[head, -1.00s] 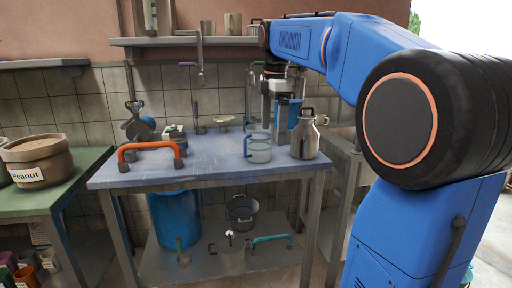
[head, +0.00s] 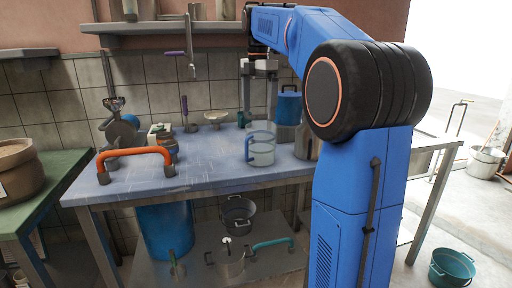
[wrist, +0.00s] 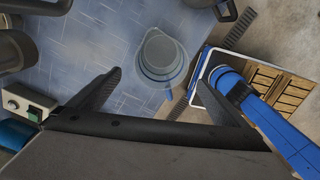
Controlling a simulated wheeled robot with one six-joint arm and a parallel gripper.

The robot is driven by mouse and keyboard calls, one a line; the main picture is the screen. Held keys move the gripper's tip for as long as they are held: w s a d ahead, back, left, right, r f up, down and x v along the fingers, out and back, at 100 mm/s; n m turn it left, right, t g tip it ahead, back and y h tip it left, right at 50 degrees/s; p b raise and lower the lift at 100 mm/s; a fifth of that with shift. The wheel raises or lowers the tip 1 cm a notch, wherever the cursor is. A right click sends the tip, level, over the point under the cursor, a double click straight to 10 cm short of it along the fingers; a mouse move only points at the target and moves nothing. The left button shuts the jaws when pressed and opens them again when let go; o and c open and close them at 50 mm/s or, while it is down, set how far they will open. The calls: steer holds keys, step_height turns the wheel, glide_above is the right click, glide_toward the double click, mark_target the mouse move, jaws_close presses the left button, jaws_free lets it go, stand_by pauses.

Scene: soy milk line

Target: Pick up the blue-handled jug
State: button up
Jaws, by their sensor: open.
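The blue-handled jug (head: 262,150) is a clear, pale vessel standing upright on the blue-topped table (head: 205,178), its blue handle on the left side in the head view. The wrist view shows the jug (wrist: 160,55) from above, just ahead of and between my fingertips. My gripper (head: 258,108) is open and empty, pointing down above and apparently behind the jug. Both spread fingers of my gripper (wrist: 160,80) show in the wrist view, apart from the jug. The jug's base is partly hidden from above.
A metal can (head: 306,143) stands right of the jug, partly hidden by my arm. An orange handle (head: 135,155) is at the table's left. A blue container (head: 289,108) and small items are at the back. A shelf (head: 170,27) is above.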

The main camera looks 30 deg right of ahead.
mark_target(259, 152)
step_height(259, 152, down, 16)
steer(key=shift+f, duration=0.15)
stand_by(0.6)
steer(key=c, duration=1.2)
